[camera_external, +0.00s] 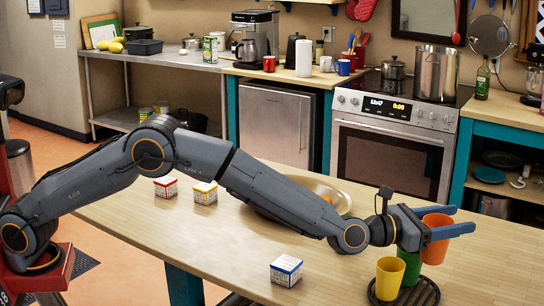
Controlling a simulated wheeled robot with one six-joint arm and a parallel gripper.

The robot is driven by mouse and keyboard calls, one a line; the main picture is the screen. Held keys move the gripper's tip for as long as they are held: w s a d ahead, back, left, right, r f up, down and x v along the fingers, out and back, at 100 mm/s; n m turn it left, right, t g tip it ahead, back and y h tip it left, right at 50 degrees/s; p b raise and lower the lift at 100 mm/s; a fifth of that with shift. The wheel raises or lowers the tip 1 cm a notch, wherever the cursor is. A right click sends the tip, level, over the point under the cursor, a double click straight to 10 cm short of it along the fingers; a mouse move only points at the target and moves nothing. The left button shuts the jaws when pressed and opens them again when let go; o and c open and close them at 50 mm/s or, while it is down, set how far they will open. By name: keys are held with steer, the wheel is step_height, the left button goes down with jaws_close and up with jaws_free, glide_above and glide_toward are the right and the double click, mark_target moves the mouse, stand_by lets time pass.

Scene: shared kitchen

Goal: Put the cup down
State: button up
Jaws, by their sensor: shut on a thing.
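My gripper (463,219) has blue fingers and is shut on an orange cup (436,240) at the right of the picture. The orange cup is upright and looks held above the table; its exact height is hard to tell. A green cup (411,267) and a yellow cup (389,279) stand close together on a round black slatted rack (424,294) just below and left of it. The green cup is partly hidden behind the yellow cup and under my gripper.
A blue-and-white box (286,271) stands left of the rack. Red (167,187) and yellow (205,192) boxes stand farther left on the wooden table (180,230). The table's right part is bare.

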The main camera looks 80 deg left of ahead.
steer(key=o, duration=1.3)
steer(key=shift+r, duration=0.15)
steer(key=s, duration=1.2)
steer(key=shift+r+b, duration=0.45)
